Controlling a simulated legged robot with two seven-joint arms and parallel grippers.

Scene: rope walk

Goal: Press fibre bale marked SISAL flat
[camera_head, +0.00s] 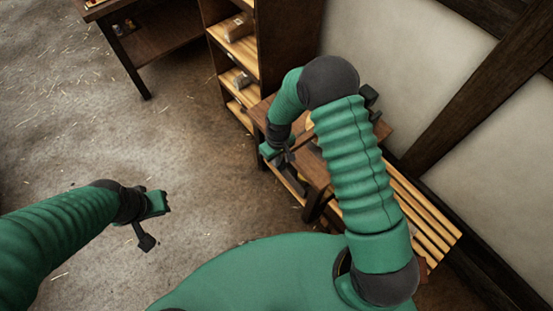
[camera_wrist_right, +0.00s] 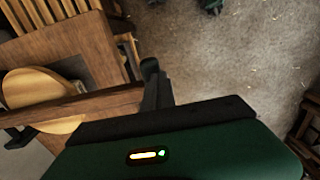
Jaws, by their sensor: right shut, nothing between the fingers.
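A tan, rounded thing (camera_wrist_right: 38,86), perhaps the fibre bale, sits on a brown wooden stand in the right wrist view. A brown wooden bar (camera_wrist_right: 75,108) crosses over it and hides part of it. I can read no SISAL mark. My right gripper (camera_head: 284,156) is shut and empty beside the stand's near left edge. In the right wrist view its dark fingers (camera_wrist_right: 153,82) are close to the bar's end; I cannot tell whether they touch. My left gripper (camera_head: 154,208) hangs over bare floor at the left, far from the stand; its jaws are unclear.
The wooden stand (camera_head: 313,168) stands near the wall, partly hidden by my right arm. A slatted bench (camera_head: 418,213) is to its right. A shelf unit (camera_head: 275,45) with small parcels stands behind, and a dark table (camera_head: 150,40) at upper left. The straw-strewn floor at left is clear.

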